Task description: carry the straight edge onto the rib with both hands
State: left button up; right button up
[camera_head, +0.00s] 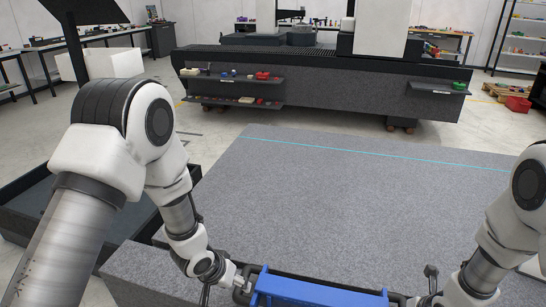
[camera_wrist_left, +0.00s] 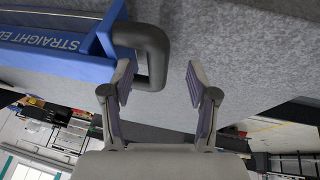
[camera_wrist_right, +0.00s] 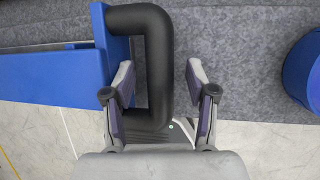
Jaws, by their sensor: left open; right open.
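The blue straight edge (camera_head: 320,291) lies along the near edge of the granite, at the bottom of the head view. Its lettering shows in the left wrist view (camera_wrist_left: 45,36). It has a black handle at each end. My left gripper (camera_head: 240,284) is open, with the left handle (camera_wrist_left: 157,58) between its fingers. My right gripper (camera_wrist_right: 161,82) is open, with the right handle (camera_wrist_right: 158,60) between its fingers. Neither gripper is closed on its handle. A grey granite bed (camera_head: 330,200) carries a thin cyan line across its far part. I cannot tell which part is the rib.
A lower granite block (camera_head: 150,275) runs along the near left. A dark open-topped bin (camera_head: 25,205) stands at the left. A large granite machine (camera_head: 330,85) with small shelves stands beyond. A blue round object (camera_wrist_right: 305,72) is at the right wrist view's edge. The bed's top is clear.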

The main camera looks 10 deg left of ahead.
pick_arm(q)
jog(key=shift+v, duration=1.8)
pick_arm(e)
jog(key=shift+d, duration=0.2)
pick_arm(q)
jog(key=shift+f, duration=0.1)
pick_arm(e)
jog(key=shift+r, duration=0.1)
jog(key=v, duration=0.7)
jog(key=shift+s+r, duration=0.1)
dwell(0.6)
pick_arm(q)
jog(key=v, duration=1.2)
